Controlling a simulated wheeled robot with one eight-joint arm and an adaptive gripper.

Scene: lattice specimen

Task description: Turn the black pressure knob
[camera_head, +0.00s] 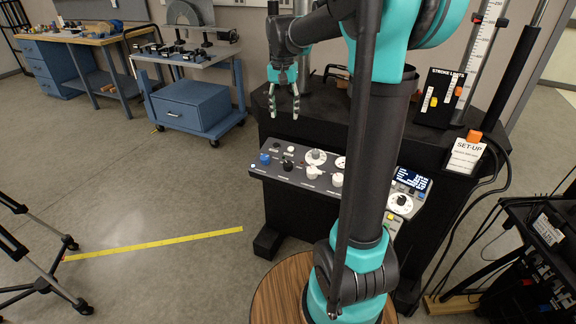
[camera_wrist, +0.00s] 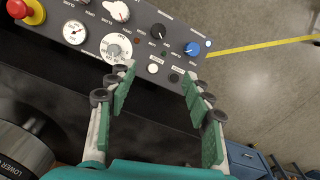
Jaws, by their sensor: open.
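The black knob (camera_head: 287,164) sits near the left end of the sloped control panel (camera_head: 325,191), between a blue knob (camera_head: 265,158) and a white dial (camera_head: 315,157). In the wrist view the black knob (camera_wrist: 158,31) has a pale pointer mark, with the blue knob (camera_wrist: 191,48) to its right and the white dial (camera_wrist: 116,48) to its left. Its label is too small to read. My gripper (camera_head: 284,116) is open and empty, pointing down above and behind the panel. In the wrist view my gripper (camera_wrist: 157,72) has its fingers spread apart, not touching the knob.
White knobs (camera_wrist: 118,12), a gauge (camera_wrist: 74,32) and a red button (camera_wrist: 25,10) share the panel. The black machine bench (camera_head: 300,128) lies behind it. A set-up sign (camera_head: 466,156) stands at right. A blue wheeled cart (camera_head: 190,103) is at back left; open floor lies left.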

